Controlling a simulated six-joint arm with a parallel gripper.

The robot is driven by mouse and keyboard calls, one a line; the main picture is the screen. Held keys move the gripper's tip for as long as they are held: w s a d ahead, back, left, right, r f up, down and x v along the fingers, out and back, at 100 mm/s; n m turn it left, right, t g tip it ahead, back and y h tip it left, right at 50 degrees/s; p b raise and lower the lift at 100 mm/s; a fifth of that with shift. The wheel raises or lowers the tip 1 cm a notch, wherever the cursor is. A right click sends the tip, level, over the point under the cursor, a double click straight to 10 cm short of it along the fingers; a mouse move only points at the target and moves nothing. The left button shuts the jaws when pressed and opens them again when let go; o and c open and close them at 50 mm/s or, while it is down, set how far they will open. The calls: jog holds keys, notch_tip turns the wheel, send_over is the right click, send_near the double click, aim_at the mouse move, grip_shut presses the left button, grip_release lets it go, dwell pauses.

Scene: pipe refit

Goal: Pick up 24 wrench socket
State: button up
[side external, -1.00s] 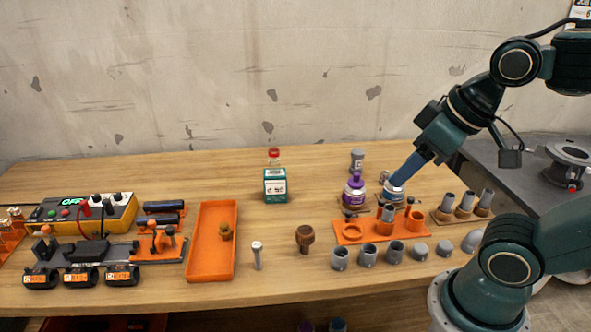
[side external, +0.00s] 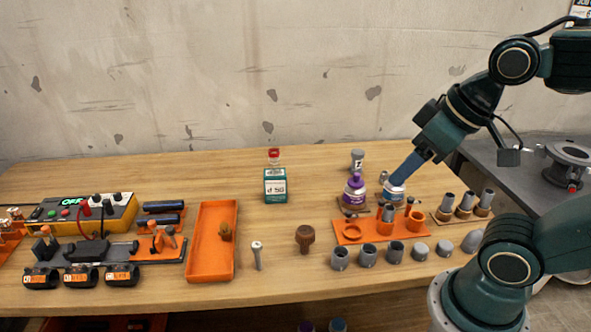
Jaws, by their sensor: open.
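My gripper (side external: 397,180) points down and left over the back right of the table, at the top of a blue-and-white can (side external: 393,192). Its fingertips are small here, and I cannot tell whether they touch the can. It is open. No marking "24" can be read, so I cannot tell which piece is the 24 wrench socket. Several socket-like cylinders are in view: a grey one (side external: 357,158) behind the cans, and three grey-and-brown ones (side external: 465,204) standing on a wooden strip at the right. More stand in an orange rack (side external: 352,234).
A purple can (side external: 354,188) stands left of the blue one. Grey fittings (side external: 367,253) line the front edge. A long orange tray (side external: 211,265), a green box (side external: 275,186) and a yellow meter (side external: 118,215) are further left.

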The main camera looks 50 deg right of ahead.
jog(key=w+d+r+m+g+h, duration=0.1)
jog(key=w+d+r+m+g, duration=0.15)
jog(key=w+d+m, duration=0.5)
jog(key=m+g+y, duration=0.1)
jog(key=m+g, duration=0.2)
jog(key=m, duration=0.8)
send_over(385, 172)
notch_tip(385, 172, down, 21)
jog(key=shift+s+f, duration=0.15)
jog(key=shift+f, duration=2)
jog(key=shift+s+f, duration=0.1)
jog(key=shift+f, duration=2.05)
jog(key=shift+a+f, duration=0.1)
jog(key=shift+f, duration=0.05)
jog(key=shift+w+f, duration=0.1)
jog(key=shift+f, duration=2.35)
jog(key=shift+c, duration=0.5)
